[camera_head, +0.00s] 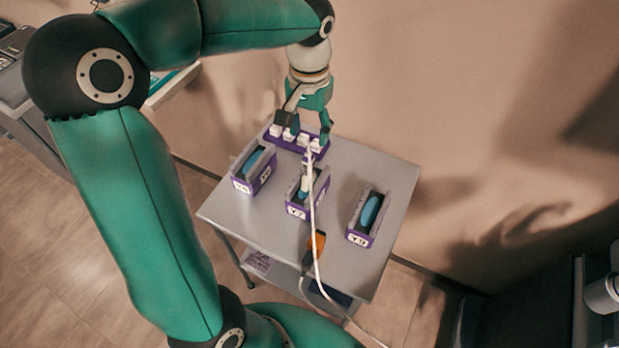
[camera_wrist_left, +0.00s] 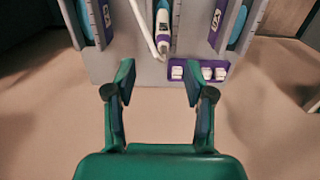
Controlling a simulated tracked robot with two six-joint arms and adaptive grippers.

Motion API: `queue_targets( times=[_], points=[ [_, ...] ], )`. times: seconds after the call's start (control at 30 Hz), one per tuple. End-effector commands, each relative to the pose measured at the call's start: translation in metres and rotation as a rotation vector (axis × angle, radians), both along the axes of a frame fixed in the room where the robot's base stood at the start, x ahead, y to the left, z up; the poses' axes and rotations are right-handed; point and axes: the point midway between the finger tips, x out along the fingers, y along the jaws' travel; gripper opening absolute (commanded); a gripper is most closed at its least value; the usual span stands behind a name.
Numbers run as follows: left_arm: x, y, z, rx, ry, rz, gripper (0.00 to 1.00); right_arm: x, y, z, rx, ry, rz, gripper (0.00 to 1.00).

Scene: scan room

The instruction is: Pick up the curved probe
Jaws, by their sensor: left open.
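Three holders stand on a grey table (camera_head: 250,222). The middle holder (camera_head: 297,209) holds a white probe (camera_head: 305,183) with a white cable. The labels are too small to read, so I cannot tell for sure which probe is the curved one. My left gripper (camera_head: 306,129) is over the table's back edge, above a purple rack. In the left wrist view its fingers (camera_wrist_left: 160,88) are apart and empty, with the white probe (camera_wrist_left: 163,28) beyond them.
The purple rack (camera_head: 318,149) with several white blocks stands at the back, close to the gripper; it also shows in the wrist view (camera_wrist_left: 212,63). A white cable (camera_head: 313,235) runs over the table front past an orange piece (camera_head: 316,246). A wall is behind the table.

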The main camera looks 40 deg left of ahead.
Motion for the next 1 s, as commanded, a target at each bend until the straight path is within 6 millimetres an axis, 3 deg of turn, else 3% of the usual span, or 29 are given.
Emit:
queue_targets(
  times=[0.1,0.3,0.63,1.0],
  points=[
    [-0.002,0.001,-0.029,-0.001,0.008,0.004,0.54,0.000,0.000,-0.001,0.000,0.000,0.000,0.00],
    [-0.002,0.002,-0.065,-0.001,0.006,0.004,0.54,0.000,0.000,-0.001,0.000,0.000,0.000,0.00],
    [-0.001,0.003,-0.088,-0.001,0.004,0.006,0.54,0.000,0.000,0.002,0.000,0.000,0.000,0.00],
    [0.002,0.007,-0.131,-0.002,0.002,0.007,0.54,0.000,0.000,0.008,0.000,0.000,0.000,0.00]
  ],
)
